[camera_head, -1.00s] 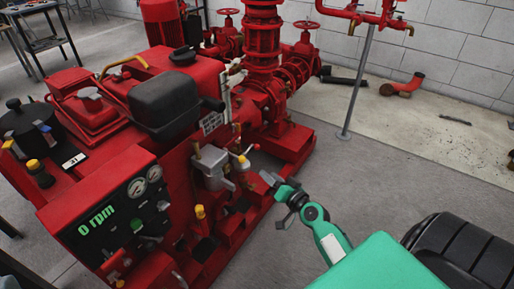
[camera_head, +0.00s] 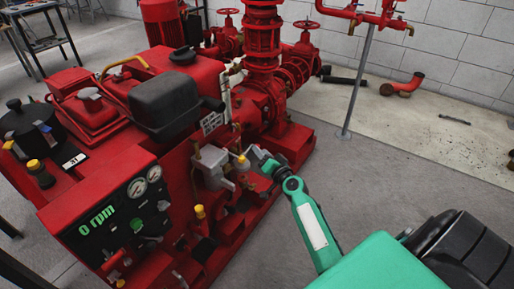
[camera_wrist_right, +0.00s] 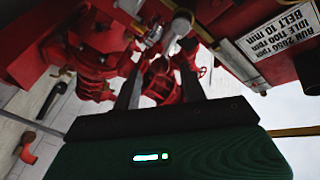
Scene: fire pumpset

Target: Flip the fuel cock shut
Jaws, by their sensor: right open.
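The fuel cock (camera_head: 243,159) is a small yellow and metal fitting beside the grey filter bowl (camera_head: 213,172) on the red pump engine, in the head view. My right gripper (camera_head: 257,158) is right beside it, on its right, and hides its red-tipped lever there. In the right wrist view, the open fingers of my right gripper (camera_wrist_right: 160,64) point toward a small metal fitting with a red tip (camera_wrist_right: 150,36). That fitting looks just beyond the fingertips. Whether they touch it I cannot tell. My left gripper is not in view.
The gauge panel (camera_head: 119,212) reading 0 rpm is at the lower left. Red pump pipes (camera_head: 264,60) and flanges stand behind the cock. A placard (camera_wrist_right: 281,35) shows in the wrist view. Bare floor (camera_head: 390,165) lies to the right.

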